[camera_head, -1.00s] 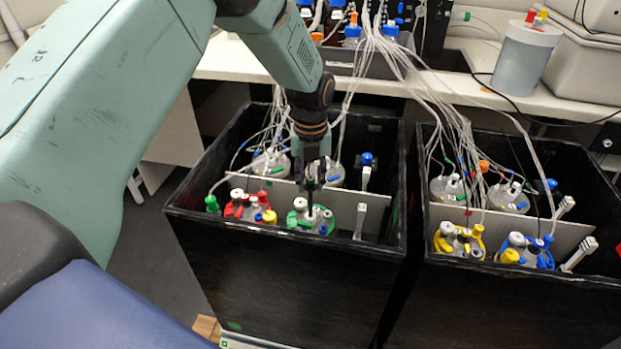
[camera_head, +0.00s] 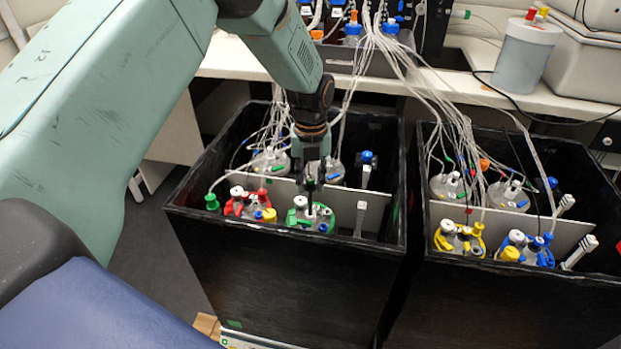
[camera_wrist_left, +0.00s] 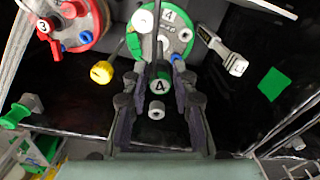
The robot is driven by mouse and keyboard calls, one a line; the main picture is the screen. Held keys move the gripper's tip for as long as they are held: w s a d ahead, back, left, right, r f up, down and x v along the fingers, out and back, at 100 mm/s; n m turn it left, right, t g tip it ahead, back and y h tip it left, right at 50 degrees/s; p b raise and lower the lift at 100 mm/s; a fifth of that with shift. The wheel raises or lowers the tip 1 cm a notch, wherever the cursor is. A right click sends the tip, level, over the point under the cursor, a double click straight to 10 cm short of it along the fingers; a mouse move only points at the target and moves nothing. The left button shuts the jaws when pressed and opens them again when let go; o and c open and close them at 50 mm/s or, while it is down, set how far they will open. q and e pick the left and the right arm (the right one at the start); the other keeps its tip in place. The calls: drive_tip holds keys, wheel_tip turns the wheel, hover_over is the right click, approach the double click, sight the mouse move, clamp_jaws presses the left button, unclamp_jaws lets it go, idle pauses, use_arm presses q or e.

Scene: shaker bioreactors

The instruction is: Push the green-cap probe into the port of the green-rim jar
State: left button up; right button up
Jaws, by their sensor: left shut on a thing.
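The green-rim jar (camera_head: 319,222) stands in the front of the left black box; its green lid, labelled 4, shows at the top of the left wrist view (camera_wrist_left: 186,42). My left gripper (camera_head: 311,186) points down just above this jar. The fingers hide part of the probe. My right gripper is not in view.
A red-rim jar (camera_head: 244,205) with a yellow cap (camera_head: 268,216) stands close left of the green-rim jar. A pale divider (camera_head: 373,208) lies behind. White tubes (camera_head: 352,95) hang from the bench. A second black box (camera_head: 490,300) is at right.

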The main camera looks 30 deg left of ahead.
sight(311, 204)
use_arm(q)
drive_tip(key=shift+f+b, duration=0.5)
drive_tip(key=shift+f, duration=1.25)
idle(2.0)
drive_tip(key=shift+f+b, duration=0.95)
drive_tip(key=shift+f, duration=1.15)
idle(2.2)
